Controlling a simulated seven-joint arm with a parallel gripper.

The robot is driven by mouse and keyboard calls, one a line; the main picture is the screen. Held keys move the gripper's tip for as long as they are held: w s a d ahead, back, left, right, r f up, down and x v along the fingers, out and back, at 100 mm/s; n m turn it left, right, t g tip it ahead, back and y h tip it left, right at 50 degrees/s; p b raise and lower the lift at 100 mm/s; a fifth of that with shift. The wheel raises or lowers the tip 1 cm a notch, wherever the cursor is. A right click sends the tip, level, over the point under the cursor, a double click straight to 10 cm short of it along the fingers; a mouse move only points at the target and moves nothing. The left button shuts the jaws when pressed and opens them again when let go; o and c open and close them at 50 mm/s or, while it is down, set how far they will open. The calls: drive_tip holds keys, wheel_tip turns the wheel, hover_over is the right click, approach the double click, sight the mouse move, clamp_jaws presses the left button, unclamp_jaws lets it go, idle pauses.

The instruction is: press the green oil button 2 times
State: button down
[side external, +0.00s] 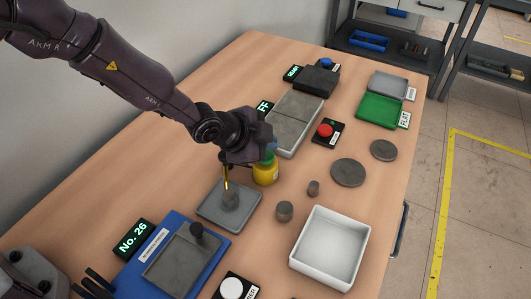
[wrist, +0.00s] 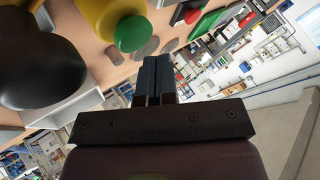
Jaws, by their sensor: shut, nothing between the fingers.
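The yellow oil can (side external: 265,173) stands on the table near the middle, beside a grey square tray. Its green button (wrist: 132,34) shows clearly in the wrist view, on the end of the yellow body (wrist: 105,12); in the side view it is mostly hidden by my gripper. My gripper (side external: 270,149) is over the can, close to its top. In the wrist view the fingertips (wrist: 156,62) are shut together with nothing between them, just below and right of the green button in the picture. I cannot tell whether they touch it.
A red button box (side external: 326,132), white bin (side external: 330,248), green tray (side external: 380,110) and blue-based heater (side external: 128,279) stand around. A large dark rounded shape (wrist: 40,62) fills the wrist view's left.

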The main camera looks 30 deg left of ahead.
drive_tip(key=shift+f, duration=0.1)
idle(0.3)
drive_tip(key=shift+f, duration=0.3)
drive_tip(key=shift+f, duration=0.55)
idle(0.8)
drive_tip(key=shift+r, duration=0.95)
drive_tip(key=shift+r, duration=0.1)
drive_tip(key=shift+r, duration=2.4)
idle(0.5)
